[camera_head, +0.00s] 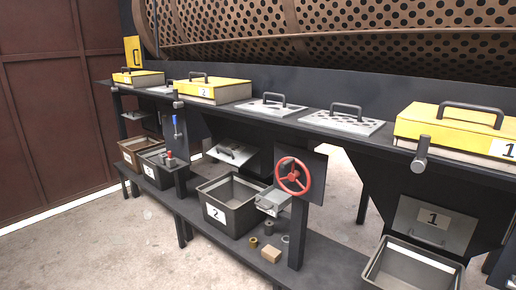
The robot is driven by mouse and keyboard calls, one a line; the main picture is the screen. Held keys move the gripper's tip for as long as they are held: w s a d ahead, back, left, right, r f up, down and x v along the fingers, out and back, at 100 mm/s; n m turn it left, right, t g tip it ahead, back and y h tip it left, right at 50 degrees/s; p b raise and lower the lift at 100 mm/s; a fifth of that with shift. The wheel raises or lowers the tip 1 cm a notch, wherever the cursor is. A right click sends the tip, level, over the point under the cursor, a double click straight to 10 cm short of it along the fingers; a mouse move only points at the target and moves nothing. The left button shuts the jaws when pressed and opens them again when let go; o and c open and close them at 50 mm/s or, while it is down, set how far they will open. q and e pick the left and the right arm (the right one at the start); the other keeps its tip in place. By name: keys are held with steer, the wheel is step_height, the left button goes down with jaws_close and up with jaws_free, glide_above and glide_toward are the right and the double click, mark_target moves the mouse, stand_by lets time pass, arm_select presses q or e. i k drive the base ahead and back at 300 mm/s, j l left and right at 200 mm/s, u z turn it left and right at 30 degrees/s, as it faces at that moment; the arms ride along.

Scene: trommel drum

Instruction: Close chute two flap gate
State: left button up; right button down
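The likely chute two flap gate (234,151) is a grey plate with a dark handle, under the bench above the crate labelled 2 (236,222). It sticks out at a tilt from the dark chute, so it looks open. The yellow cover labelled 2 (207,94) is on the bench top above it. The flap labelled 1 (431,226) hangs steeply on the right chute, above another grey crate (412,284). Neither of my grippers shows in the head view.
A red handwheel (293,176) on a dark post stands right of crate 2, beside a small grey tray (272,201). A wooden block (271,254) and small rings lie on the lower shelf. A blue-handled lever (176,130) is left. The concrete floor (110,240) in front is clear.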

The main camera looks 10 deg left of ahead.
mark_target(236, 153)
steer(key=i+j, duration=0.25)
steer(key=j, duration=0.15)
steer(key=i+j, duration=0.25)
steer(key=j, duration=0.15)
steer(key=i+j, duration=0.25)
steer(key=j, duration=0.15)
steer(key=i+j, duration=0.25)
steer(key=j, duration=0.15)
